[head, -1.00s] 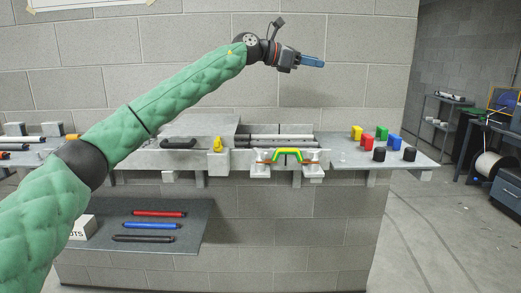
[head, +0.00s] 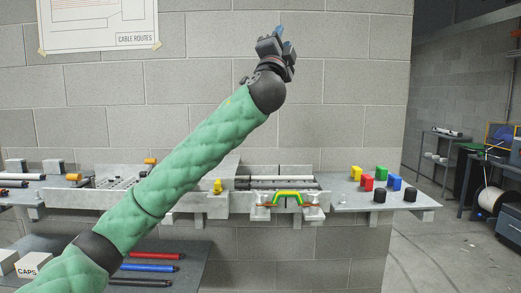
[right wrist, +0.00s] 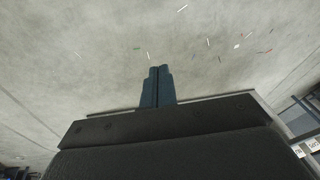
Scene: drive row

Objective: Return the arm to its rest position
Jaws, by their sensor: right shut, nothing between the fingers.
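My left arm, in a green quilted sleeve, crosses the head view from the lower left up to the middle. Its left gripper (head: 281,32) is raised in front of the block wall, well above the bench, and points up. I see no object in it, but its fingers are small and turned so that I cannot tell how far apart they are. In the right wrist view my right gripper (right wrist: 158,72) has its two blue-grey fingers together with nothing between them. Grey floor with scattered small scraps shows beyond it. The right gripper is not in the head view.
A wall shelf (head: 340,205) carries a yellow-green handle (head: 288,196), coloured blocks (head: 381,172) and black cylinders (head: 410,194). A lower shelf holds red (head: 154,255) and blue rods (head: 150,268) behind my arm. A poster (head: 98,22) hangs upper left. Open floor lies at right.

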